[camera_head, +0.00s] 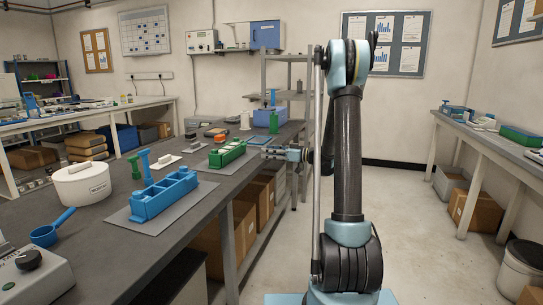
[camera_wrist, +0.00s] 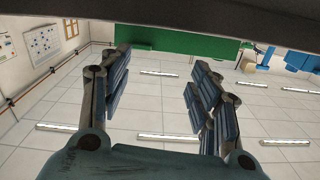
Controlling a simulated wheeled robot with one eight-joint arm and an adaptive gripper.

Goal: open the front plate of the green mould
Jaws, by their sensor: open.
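The green mould (camera_head: 228,153) is a long, low block on a grey mat on the left bench in the head view. In the wrist view its green side (camera_wrist: 185,44) spans the top, beyond my fingertips. My gripper (camera_head: 272,153) is at the bench's right edge, just right of the mould, with its fingers pointing left towards it. In the wrist view my gripper (camera_wrist: 160,70) is open and empty, with a wide gap between its fingers. A gap seems to remain between fingertips and mould. The front plate cannot be made out separately.
A blue mould (camera_head: 163,195) on a grey mat (camera_head: 120,219) stands nearer on the bench.

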